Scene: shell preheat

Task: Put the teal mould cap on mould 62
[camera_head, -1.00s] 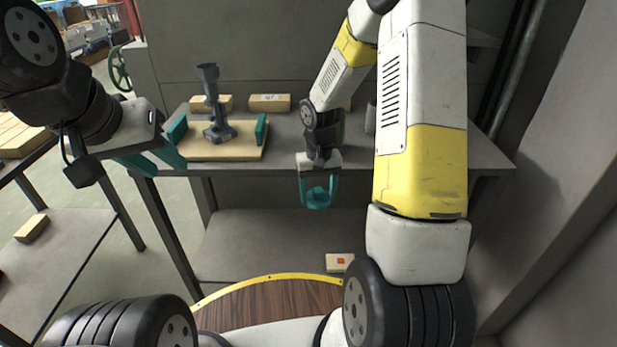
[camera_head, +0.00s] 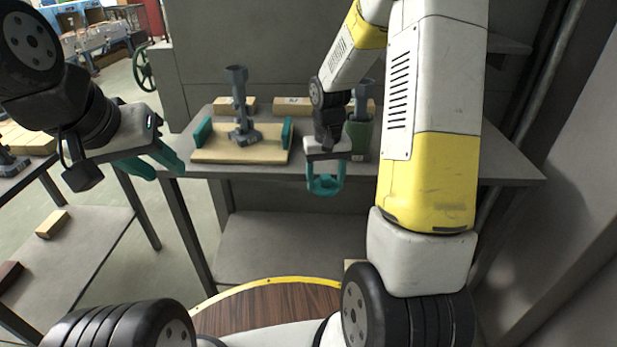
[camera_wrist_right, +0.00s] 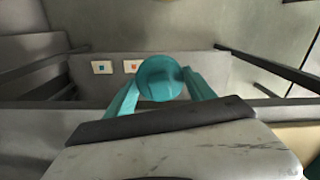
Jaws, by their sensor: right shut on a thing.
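The teal mould cap (camera_wrist_right: 160,78) is a round piece between the fingers of my right gripper (camera_wrist_right: 162,88) in the right wrist view. In the head view my right gripper (camera_head: 325,185) holds it in front of the bench edge. My left gripper (camera_head: 152,166) is at the left, empty, its two fingers apart. A grey upright piece with a flared top (camera_head: 240,105) stands on a wooden board with teal ends (camera_head: 240,156). A similar grey piece (camera_head: 363,95) shows at a green cylinder (camera_head: 358,140), partly behind my right arm. No number 62 is readable, so I cannot tell which is mould 62.
The grey bench (camera_head: 450,160) has free room at its right. Pale blocks (camera_head: 293,105) stand along its back. A side table with another grey piece (camera_head: 8,160) is at the left. Two marked cards (camera_wrist_right: 102,67) lie on a lower surface in the right wrist view.

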